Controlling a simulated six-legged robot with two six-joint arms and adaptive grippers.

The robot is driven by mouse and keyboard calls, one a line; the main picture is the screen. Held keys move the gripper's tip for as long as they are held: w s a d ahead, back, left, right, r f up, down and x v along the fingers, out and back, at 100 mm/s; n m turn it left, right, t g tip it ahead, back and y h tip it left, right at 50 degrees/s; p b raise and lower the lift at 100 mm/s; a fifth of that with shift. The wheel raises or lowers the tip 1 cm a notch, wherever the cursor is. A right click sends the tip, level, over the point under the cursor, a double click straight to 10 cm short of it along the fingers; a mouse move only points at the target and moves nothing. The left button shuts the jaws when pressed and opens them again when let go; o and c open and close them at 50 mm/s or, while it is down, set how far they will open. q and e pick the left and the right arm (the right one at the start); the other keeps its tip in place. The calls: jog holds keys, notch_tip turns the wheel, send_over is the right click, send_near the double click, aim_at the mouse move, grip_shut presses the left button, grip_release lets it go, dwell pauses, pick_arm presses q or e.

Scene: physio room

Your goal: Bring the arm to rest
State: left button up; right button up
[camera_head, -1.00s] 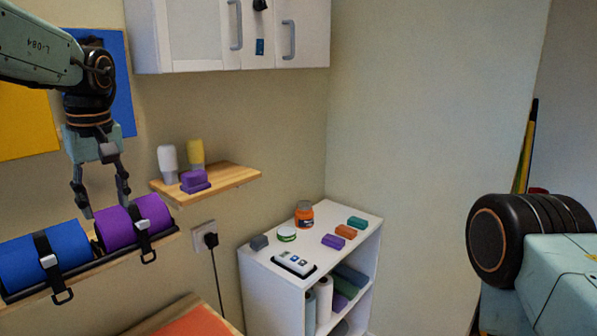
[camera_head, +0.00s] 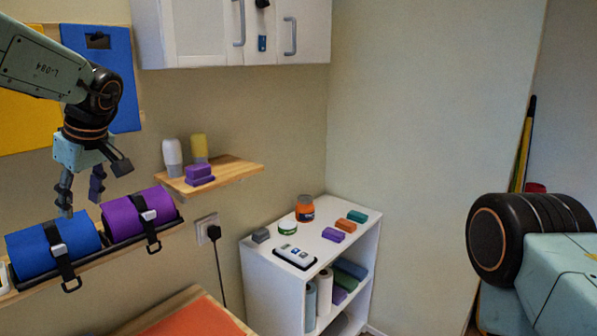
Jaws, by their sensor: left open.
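My left gripper (camera_head: 88,190) comes in from the upper left with its fingers pointing down. It is open and I see nothing between its fingers. It hangs in front of the wall, above or in front of the rolled blue mat (camera_head: 40,251) and the rolled purple mat (camera_head: 122,220). I cannot tell exactly how far its fingertips are from the mats. On the right edge, a dark round joint (camera_head: 492,240) and a pale link of my own body show; no right gripper shows.
A wooden wall shelf (camera_head: 240,172) holds two bottles and purple blocks. A white shelf unit (camera_head: 262,275) carries a jar, a tin, small blocks and a device. A wall cabinet (camera_head: 200,35) hangs above. A cord hangs from the wall socket (camera_head: 203,232). An orange-topped surface (camera_head: 195,320) lies below.

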pick_arm(q)
jog(key=s+a+f+t+y+b, duration=0.1)
jog(key=s+a+f+y+b, duration=0.1)
jog(key=a+f+y, duration=0.3)
notch_tip(320, 180, down, 12)
jog(key=w+d+r+m+t+b, duration=0.1)
jog(key=w+d+m+t+b, duration=0.1)
jog(key=t+b, duration=0.15)
jog(key=s+d+f+m+t+h+b, duration=0.1)
jog(key=s+d+f+m+h+b, duration=0.25)
jog(key=f, duration=0.75)
jog(key=s+d+f+m+t+h+b, duration=0.1)
jog(key=s+d+f+m+b, duration=0.4)
jog(key=f, duration=0.6)
jog(key=s+d+f+m+g+h+b, duration=0.1)
jog(key=s+d+f+g+b, duration=0.1)
jog(key=s+f, duration=0.7)
jog(key=s+d+f+m+g+h+b, duration=0.1)
jog(key=s+d+f+b, duration=0.4)
jog(key=s+f, duration=0.5)
jog(key=s+d+f+m+g+h+b, duration=0.2)
jog(key=s+d+f+g+h+b, duration=0.1)
jog(key=s+f, duration=0.7)
jog(key=s+d+g+b, duration=0.1)
jog(key=s+g, duration=0.1)
jog(key=shift+s+d, duration=0.35)
